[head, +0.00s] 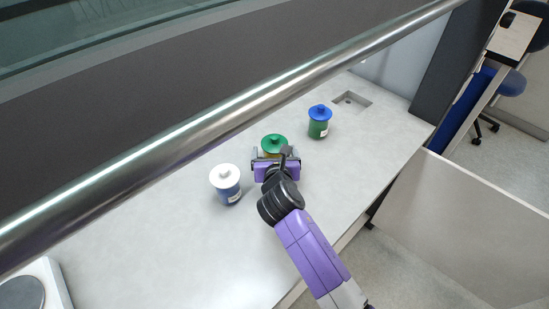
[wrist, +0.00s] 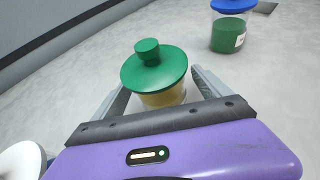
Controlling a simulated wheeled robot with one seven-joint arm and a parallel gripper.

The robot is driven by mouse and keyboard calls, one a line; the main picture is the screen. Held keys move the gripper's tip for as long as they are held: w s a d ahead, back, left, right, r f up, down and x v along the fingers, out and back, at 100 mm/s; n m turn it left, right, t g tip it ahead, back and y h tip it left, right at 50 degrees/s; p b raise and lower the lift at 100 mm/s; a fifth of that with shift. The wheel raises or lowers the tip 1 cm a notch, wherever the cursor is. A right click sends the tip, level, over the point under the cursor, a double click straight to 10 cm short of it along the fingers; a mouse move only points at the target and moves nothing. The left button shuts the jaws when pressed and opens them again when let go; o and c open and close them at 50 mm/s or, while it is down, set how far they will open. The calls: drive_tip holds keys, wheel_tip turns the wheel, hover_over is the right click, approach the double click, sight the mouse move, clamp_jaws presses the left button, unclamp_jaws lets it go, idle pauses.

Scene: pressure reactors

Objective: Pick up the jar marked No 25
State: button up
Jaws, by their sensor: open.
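Three lidded jars stand upright on the grey bench (head: 130,240); I cannot read a No 25 on any of them. A jar with a green lid (head: 274,140) and yellowish contents is in the middle; it also shows in the wrist view (wrist: 155,70). My gripper (head: 276,157) is open at this jar, with one finger on each side of it in the wrist view; contact cannot be told. A white-lidded jar with a blue body (head: 227,184) stands to the left. A blue-lidded jar with green contents (head: 319,121) stands to the right, its label (wrist: 240,40) too small to read.
A metal rail (head: 260,115) crosses the head view above the bench. A small sink (head: 352,101) is recessed at the far right of the bench. A white hotplate-like device (head: 30,285) is at the lower left. The bench between it and the jars is clear.

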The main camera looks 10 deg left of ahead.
drive_tip(key=c, duration=1.8)
drive_tip(key=shift+r, duration=0.1)
drive_tip(key=shift+r, duration=0.15)
